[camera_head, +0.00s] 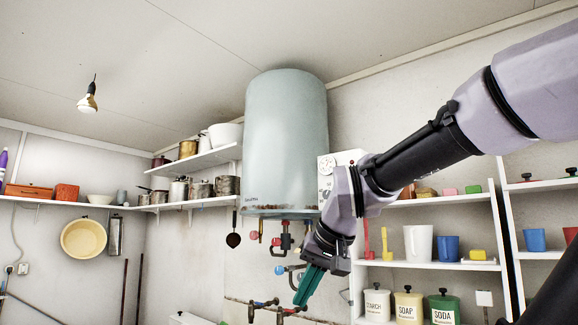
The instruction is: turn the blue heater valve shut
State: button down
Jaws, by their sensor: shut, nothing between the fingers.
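The pale blue-grey heater tank (287,140) hangs high on the wall in the middle of the camera_head view. Below it a small round blue knob (280,270) sits at the left end of a lever or pipe fitting, which looks like the blue valve. A red knob (276,241) sits above it on a dark fitting. My gripper (301,302) has teal fingers that point down and slightly left. It is shut and empty, just right of and below the blue knob, and appears apart from it. My gripper and wrist hide part of the piping to the right.
Taps with blue and red handles (263,304) stand below the heater. A shelf with pots (196,199) is on the left. Shelves with cups and labelled canisters (408,306) are on the right, partly behind my arm. A dark ladle (234,239) hangs left of the valves.

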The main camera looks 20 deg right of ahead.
aim_at(279, 270)
jog(key=z, duration=0.4)
jog(key=i+j+z, duration=0.1)
jog(key=z, duration=0.25)
jog(key=i+z, duration=0.1)
jog(key=z, duration=0.3)
jog(key=j+z, duration=0.1)
jog(key=z, duration=0.3)
jog(key=i+j+z, duration=0.1)
jog(key=j, duration=0.65)
jog(key=i+j, duration=0.1)
jog(key=j, duration=0.7)
jog(key=i+j, duration=0.1)
jog(key=j, duration=1.65)
